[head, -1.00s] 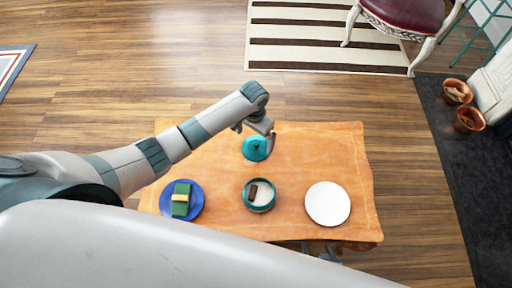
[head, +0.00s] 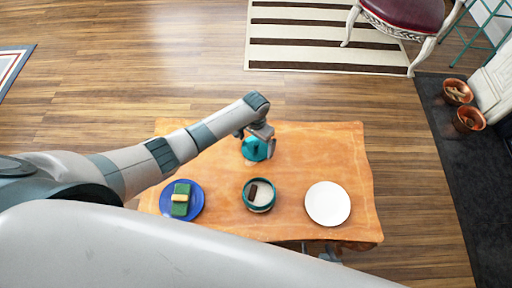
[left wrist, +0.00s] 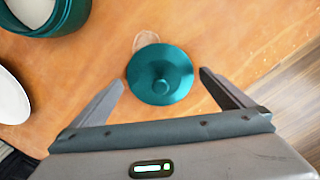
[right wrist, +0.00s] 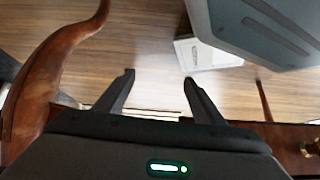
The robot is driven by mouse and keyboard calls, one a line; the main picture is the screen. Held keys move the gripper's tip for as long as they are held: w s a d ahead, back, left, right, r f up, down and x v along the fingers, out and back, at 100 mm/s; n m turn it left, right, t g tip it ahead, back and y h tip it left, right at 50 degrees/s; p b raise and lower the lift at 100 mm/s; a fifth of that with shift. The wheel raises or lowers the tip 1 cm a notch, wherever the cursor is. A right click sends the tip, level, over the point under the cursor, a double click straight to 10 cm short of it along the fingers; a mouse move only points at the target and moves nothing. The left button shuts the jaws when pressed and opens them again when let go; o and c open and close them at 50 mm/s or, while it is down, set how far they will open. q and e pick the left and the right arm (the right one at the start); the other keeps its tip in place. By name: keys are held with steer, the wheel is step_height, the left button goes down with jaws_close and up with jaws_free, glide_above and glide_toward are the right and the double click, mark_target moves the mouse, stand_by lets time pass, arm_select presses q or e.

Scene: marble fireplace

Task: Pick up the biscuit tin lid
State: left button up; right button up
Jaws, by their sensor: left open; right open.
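The teal biscuit tin lid (head: 251,151) lies on the wooden table, its round knob facing up. It also shows in the left wrist view (left wrist: 172,60). My left gripper (left wrist: 161,78) is open above the lid, with one finger on either side of it in that view; I see no contact. In the head view my left gripper (head: 258,143) partly covers the lid. The teal tin (head: 259,207) stands open nearer me, with a dark brown piece on its pale inside. My right gripper (right wrist: 158,78) is open and empty, low by the table's underside.
A blue plate (head: 165,205) with a green and yellow block (head: 181,198) is at the table's left. A white plate (head: 327,204) is at its right. A curved table leg (right wrist: 45,70) stands left of my right gripper. The table's right back area is clear.

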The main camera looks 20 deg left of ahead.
arm_select(q)
steer(key=shift+f, duration=0.25)
steer(key=shift+c, duration=0.6)
steer(key=c, duration=0.8)
steer(key=shift+r, duration=0.1)
